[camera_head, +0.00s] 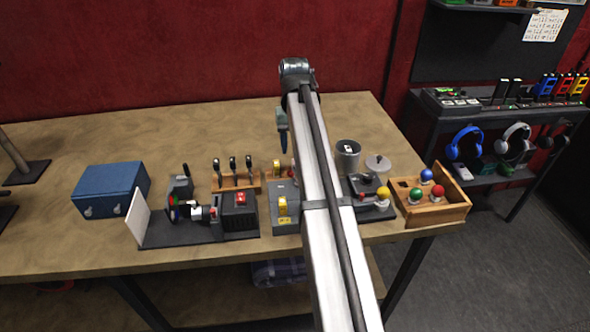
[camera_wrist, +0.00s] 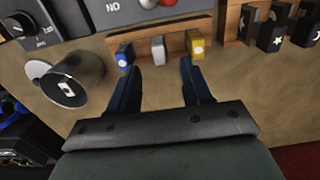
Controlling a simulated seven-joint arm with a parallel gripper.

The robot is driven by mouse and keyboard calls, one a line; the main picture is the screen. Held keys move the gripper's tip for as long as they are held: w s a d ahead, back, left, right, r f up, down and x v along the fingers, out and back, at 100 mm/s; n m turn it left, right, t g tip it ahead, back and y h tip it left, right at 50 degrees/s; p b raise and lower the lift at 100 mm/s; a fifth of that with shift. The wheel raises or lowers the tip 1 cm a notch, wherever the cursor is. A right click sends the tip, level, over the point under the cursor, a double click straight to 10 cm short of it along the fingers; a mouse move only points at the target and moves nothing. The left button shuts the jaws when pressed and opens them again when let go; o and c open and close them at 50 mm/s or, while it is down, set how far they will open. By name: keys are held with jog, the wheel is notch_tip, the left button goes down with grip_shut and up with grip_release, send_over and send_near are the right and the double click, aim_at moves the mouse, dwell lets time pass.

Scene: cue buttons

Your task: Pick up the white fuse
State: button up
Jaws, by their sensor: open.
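The white fuse (camera_wrist: 158,49) stands in a wooden rack (camera_wrist: 174,43) in the wrist view, between a blue fuse (camera_wrist: 124,55) and a yellow fuse (camera_wrist: 195,46). My gripper (camera_wrist: 160,68) is open and empty, its dark fingers spread on either side of the white fuse's line. The fingertips appear just short of the rack; their exact height above the table is unclear. In the head view my arm covers the white fuse, and only part of my gripper (camera_head: 284,125) shows beside the arm.
A metal can (camera_wrist: 72,82) stands left of the fuses in the wrist view. Black star-marked pieces (camera_wrist: 272,30) stand at the right. In the head view a blue box (camera_head: 110,190) and a wooden tray with coloured balls (camera_head: 440,214) flank the devices. The table behind is clear.

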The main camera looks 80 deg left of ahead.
jog(key=shift+w+a+f, duration=0.1)
jog(key=shift+a+f, duration=0.05)
jog(key=shift+f, duration=3.55)
jog(key=shift+c, duration=0.3)
grip_shut()
